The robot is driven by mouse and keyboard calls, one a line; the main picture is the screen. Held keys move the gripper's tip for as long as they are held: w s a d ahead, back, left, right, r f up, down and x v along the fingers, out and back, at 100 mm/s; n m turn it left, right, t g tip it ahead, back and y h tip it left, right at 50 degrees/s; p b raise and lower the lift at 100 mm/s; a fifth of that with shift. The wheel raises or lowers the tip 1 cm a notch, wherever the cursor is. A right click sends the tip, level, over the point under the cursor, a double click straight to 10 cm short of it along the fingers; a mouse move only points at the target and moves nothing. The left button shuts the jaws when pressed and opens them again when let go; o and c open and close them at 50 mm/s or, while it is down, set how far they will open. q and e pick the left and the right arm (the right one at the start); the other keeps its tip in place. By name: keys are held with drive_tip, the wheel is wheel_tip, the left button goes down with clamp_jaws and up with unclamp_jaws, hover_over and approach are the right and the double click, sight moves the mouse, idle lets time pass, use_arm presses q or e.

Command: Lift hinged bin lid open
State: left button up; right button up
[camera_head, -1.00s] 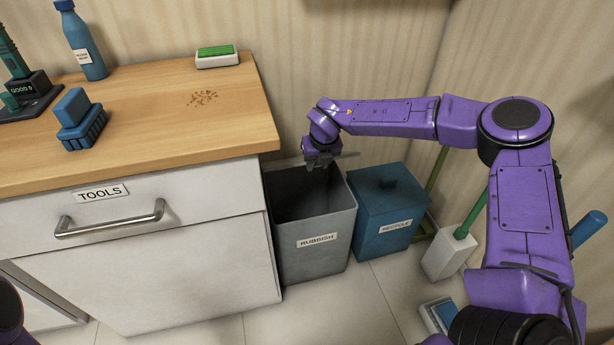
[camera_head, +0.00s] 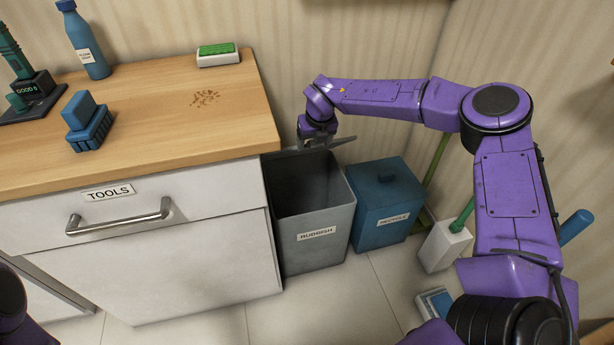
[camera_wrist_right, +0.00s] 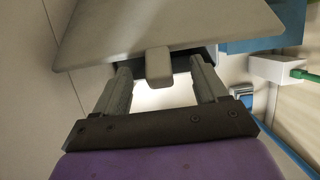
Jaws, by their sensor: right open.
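The grey rubbish bin (camera_head: 317,250) stands on the floor right of the cabinet, with its mouth open and its inside dark. Its grey lid (camera_head: 340,142) shows nearly edge-on at the back of the bin, raised and partly hidden by my right gripper (camera_head: 319,142). In the right wrist view the lid (camera_wrist_right: 165,25) fills the top, with a short tab (camera_wrist_right: 159,67) sticking out from its edge. My right gripper's open fingers (camera_wrist_right: 162,88) lie on either side of the tab, with gaps to both. My left gripper is out of view.
The wooden counter (camera_head: 180,135) is close on the left of the bin. A blue lidded recycle bin (camera_head: 380,228) stands just right of it. A white brush holder (camera_head: 445,245) is further right. The floor in front is clear.

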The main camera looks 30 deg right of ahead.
drive_tip(key=p+v, duration=0.5)
drive_tip(key=v, duration=0.2)
idle(0.3)
drive_tip(key=s+a+f+n+t+h+p, duration=0.1)
drive_tip(key=s+a+f+n+h, duration=0.15)
drive_tip(key=s+f+n, duration=0.65)
drive_tip(key=s+a+f+n+t+h+p, duration=0.1)
drive_tip(key=s+a+f+n, duration=0.35)
drive_tip(key=f+n, duration=0.4)
drive_tip(key=s+d+f+n+g+p, duration=0.1)
drive_tip(key=s+f+n, duration=0.1)
drive_tip(key=s+n, duration=0.5)
drive_tip(key=s+d+f+n+g+p, duration=0.1)
drive_tip(key=s+n, duration=0.6)
drive_tip(key=s, duration=1.2)
drive_tip(key=shift+s+d+f+g+y+p, duration=0.35)
drive_tip(key=shift+d+f+y+p, duration=0.1)
drive_tip(key=shift+d, duration=0.1)
